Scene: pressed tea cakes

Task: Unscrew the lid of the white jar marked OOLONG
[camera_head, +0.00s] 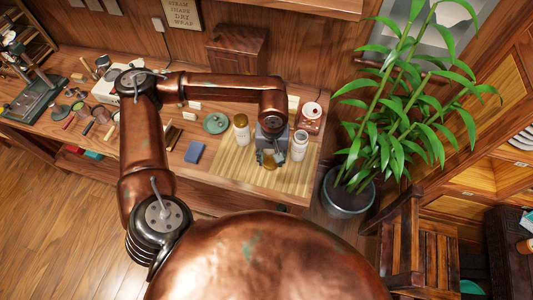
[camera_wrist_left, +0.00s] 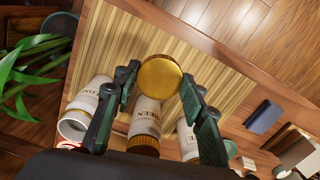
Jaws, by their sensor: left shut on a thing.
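My left gripper (camera_head: 268,160) is shut on a round gold lid (camera_wrist_left: 159,76). The lid sits between the fingertips, above the bamboo mat, and is apart from any jar. The white OOLONG jar (camera_head: 300,147) stands upright to the right of the gripper with its top open; in the wrist view (camera_wrist_left: 88,104) its label is partly covered by a finger and reads in part. A second white jar (camera_wrist_left: 147,112) with a gold lid is behind the gripper and mostly hidden in the head view. A third white jar (camera_head: 242,135) with a gold lid stands left of the gripper. My right gripper is not in view.
The bamboo mat (camera_head: 230,165) has bare room at the front. A blue box (camera_head: 194,152) and a green round dish (camera_head: 215,123) lie to the left. A red and white container (camera_head: 311,113) stands behind the open jar. A potted plant (camera_head: 348,198) is beyond the table's right end.

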